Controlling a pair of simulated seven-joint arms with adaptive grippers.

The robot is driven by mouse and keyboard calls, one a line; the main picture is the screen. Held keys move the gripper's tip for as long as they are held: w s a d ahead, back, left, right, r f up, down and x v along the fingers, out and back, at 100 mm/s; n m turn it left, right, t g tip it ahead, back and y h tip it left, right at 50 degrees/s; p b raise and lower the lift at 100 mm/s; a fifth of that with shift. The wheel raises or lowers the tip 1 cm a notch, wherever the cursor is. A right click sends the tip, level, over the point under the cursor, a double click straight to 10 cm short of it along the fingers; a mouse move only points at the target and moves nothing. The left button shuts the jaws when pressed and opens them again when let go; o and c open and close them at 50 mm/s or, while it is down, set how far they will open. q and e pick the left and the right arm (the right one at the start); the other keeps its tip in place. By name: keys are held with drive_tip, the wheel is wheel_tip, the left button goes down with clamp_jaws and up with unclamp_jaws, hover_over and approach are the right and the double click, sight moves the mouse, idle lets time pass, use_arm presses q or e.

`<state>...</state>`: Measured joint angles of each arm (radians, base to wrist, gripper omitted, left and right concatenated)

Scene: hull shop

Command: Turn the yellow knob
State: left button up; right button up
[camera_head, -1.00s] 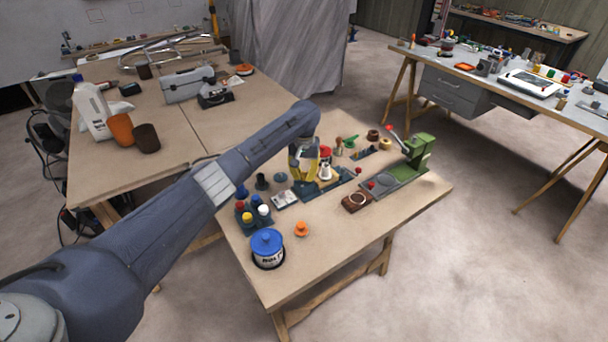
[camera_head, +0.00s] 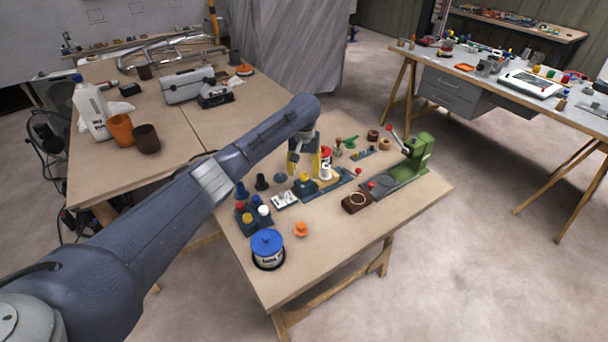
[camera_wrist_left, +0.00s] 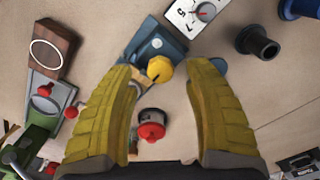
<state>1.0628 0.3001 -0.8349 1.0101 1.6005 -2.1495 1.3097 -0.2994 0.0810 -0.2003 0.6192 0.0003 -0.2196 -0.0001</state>
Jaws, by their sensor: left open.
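The yellow knob (camera_wrist_left: 160,69) sits on a blue base block (camera_wrist_left: 150,45) in the left wrist view. A dark pointer mark shows on its near side. In the head view the knob (camera_head: 305,178) shows just below my gripper, on the table. My left gripper (camera_head: 308,160) is open above the table. In the left wrist view its two yellow fingers (camera_wrist_left: 165,80) are spread wide, with the knob between their tips in the picture. Nothing is held. I cannot tell the height gap between the fingertips and the knob. My right gripper is in neither view.
A white panel with a red needle (camera_wrist_left: 198,12) lies beside the block. A red-capped jar (camera_wrist_left: 151,128) stands between the fingers in the picture. Black (camera_wrist_left: 257,42) and blue posts are at the right. A green press (camera_head: 413,160) and blue-lidded tin (camera_head: 267,250) flank the group.

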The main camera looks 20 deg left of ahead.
sight(304, 175)
use_arm(q)
wheel_tip(304, 175, up, 10)
idle(0.5)
drive_tip(key=shift+f, duration=0.15)
